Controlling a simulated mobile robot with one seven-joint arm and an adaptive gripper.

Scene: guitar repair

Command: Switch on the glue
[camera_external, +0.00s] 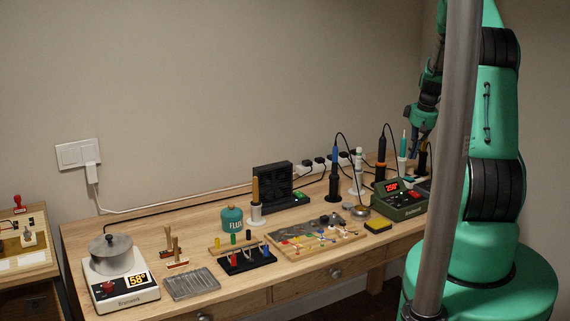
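A lidded metal pot (111,254) sits on a white heater base (128,296) at the left end of the workbench. I take this to be the glue pot, but no glue label is readable. The base has a lit display (138,280) reading about 58° and a red switch (108,287) on its front; the switch position is too small to tell. My gripper (417,131) hangs above the right end of the bench, far from the pot. Its fingers are small and dark, partly merged with the arm, so their opening is unclear.
The workbench (188,222) holds a flux jar (232,220), a black fan unit (272,186), a green soldering station (399,198) and several upright tools. A white wall switch (78,154) has a cable plugged in beside it. A grey pole stands before my arm.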

